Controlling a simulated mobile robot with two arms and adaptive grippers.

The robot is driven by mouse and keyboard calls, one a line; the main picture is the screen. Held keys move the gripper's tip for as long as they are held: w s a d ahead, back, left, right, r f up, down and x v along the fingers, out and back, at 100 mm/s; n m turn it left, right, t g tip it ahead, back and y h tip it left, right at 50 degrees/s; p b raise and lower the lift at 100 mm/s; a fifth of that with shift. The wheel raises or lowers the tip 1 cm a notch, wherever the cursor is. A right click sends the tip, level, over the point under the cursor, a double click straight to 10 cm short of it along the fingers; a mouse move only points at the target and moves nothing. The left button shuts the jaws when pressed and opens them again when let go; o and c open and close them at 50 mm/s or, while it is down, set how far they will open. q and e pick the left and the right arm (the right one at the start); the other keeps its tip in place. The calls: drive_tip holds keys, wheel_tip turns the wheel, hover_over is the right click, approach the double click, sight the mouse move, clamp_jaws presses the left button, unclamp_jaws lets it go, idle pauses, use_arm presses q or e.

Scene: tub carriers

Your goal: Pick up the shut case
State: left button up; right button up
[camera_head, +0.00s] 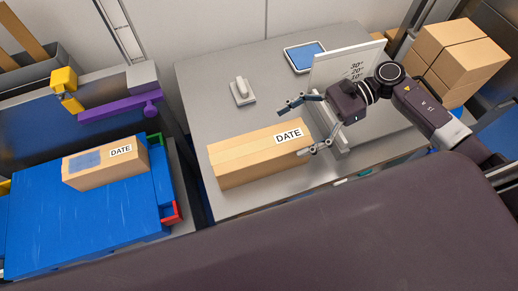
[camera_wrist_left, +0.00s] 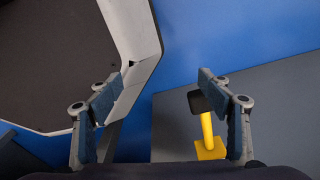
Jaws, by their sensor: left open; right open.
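A long brown case (camera_head: 245,160) with a tape strip along its top and a white DATE label lies flat on the grey table (camera_head: 215,85). It looks shut. My right gripper (camera_head: 294,128) is open at the case's right end, one finger towards its far side and one towards its near side. I cannot tell whether the fingers touch it. A smaller brown box (camera_head: 100,172) with a DATE label and a blue patch on top sits on a blue tub (camera_head: 60,225) at left. My left gripper (camera_wrist_left: 160,90) is open and empty in the left wrist view.
A white sign with numbers (camera_head: 335,65) stands just behind my right gripper. A tablet (camera_head: 304,56) and a small grey device (camera_head: 241,91) lie on the table's far part. Stacked cartons (camera_head: 455,60) stand at the right. The table's left part is clear.

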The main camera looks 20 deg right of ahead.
sight(269, 141)
drive_tip(key=shift+s+a, duration=0.15)
drive_tip(key=shift+a, duration=0.3)
drive_tip(key=p+x, duration=0.3)
drive_tip(key=x, duration=0.2)
drive_tip(key=shift+a+f, duration=0.1)
drive_tip(key=shift+a, duration=0.2)
drive_tip(key=shift+a+f, duration=0.4)
drive_tip(key=shift+a, duration=0.1)
drive_tip(key=c, duration=2.2)
drive_tip(key=shift+w+r, duration=0.2)
drive_tip(key=shift+r, duration=0.05)
